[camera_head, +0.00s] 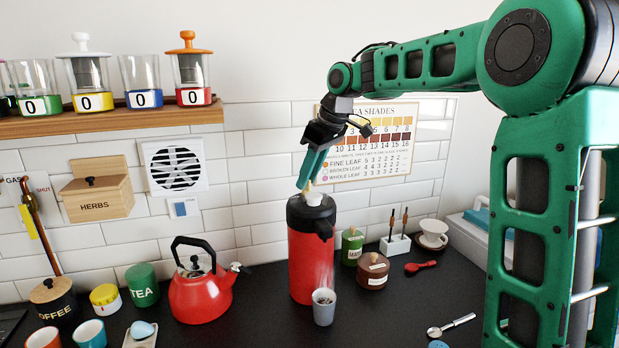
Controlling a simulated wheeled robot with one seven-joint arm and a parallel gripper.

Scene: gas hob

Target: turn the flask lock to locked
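The flask (303,262) is a tall red cylinder with a black top, upright on the dark worktop. A pale lock piece (314,199) shows on its top, partly behind my fingertips. The black spout points to the right and front. My gripper (307,187) points down over the flask's top with its teal fingers close by the pale piece. I cannot tell whether the fingers touch it, or how far apart they are. I cannot read the lock's setting. A grey cup (324,311) stands under the spout, with a faint whitish streak above it.
A red kettle (200,296) stands left of the flask. Green and brown jars (352,247) and a white holder (395,245) stand to its right. A spoon (452,326) lies at the front right. A shelf (110,120) with numbered glass jars hangs upper left.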

